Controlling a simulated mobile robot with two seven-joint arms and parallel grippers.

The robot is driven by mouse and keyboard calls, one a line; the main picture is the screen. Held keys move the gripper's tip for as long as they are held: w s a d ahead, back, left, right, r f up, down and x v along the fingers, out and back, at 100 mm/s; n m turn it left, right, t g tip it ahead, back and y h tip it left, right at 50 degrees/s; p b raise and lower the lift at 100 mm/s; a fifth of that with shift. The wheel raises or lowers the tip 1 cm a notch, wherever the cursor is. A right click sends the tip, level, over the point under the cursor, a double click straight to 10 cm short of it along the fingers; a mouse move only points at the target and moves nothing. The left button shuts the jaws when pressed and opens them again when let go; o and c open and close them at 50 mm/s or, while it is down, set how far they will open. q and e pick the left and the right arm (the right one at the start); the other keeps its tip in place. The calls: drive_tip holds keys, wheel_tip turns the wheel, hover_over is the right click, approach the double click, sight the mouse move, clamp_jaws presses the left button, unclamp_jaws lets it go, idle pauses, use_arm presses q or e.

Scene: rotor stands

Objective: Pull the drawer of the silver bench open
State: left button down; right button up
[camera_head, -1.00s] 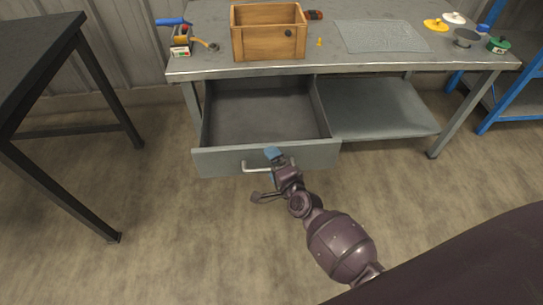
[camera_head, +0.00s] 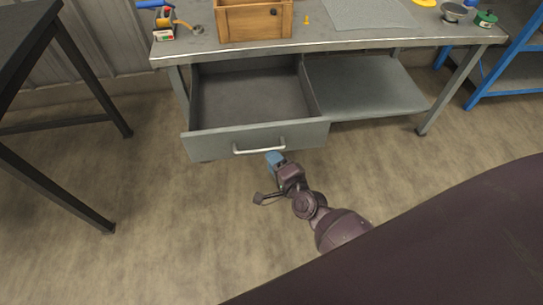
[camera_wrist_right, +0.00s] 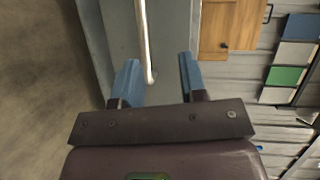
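The silver bench (camera_head: 330,42) has its grey drawer (camera_head: 200,146) standing pulled out, with its empty inside showing. A pale bar handle (camera_head: 258,149) runs across the drawer front; it also shows in the right wrist view (camera_wrist_right: 144,40). My right gripper (camera_head: 274,159) is just in front of and below the handle's right end. In the right wrist view its blue fingers (camera_wrist_right: 160,72) are spread, with the handle's end near the gap between their tips and nothing gripped. My left gripper is not in view.
A wooden box (camera_head: 250,20), a grey mat (camera_head: 365,12) and small parts lie on the bench top. A lower shelf (camera_head: 365,88) is right of the drawer. A dark table (camera_head: 60,40) stands left, a blue rack (camera_head: 500,75) right. Floor before the drawer is clear.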

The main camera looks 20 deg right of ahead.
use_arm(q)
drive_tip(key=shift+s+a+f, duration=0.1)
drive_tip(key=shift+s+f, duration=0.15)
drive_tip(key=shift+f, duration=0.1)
use_arm(e)
drive_tip(key=shift+s+d+f, duration=0.1)
drive_tip(key=shift+s+f, duration=0.05)
drive_tip(key=shift+s, duration=0.65)
drive_tip(key=shift+s+d+f, duration=0.1)
drive_tip(key=shift+s+f, duration=0.05)
drive_tip(key=shift+s, duration=0.65)
drive_tip(key=shift+s+d+f, duration=0.1)
drive_tip(key=shift+s+f, duration=0.05)
drive_tip(key=shift+s, duration=0.65)
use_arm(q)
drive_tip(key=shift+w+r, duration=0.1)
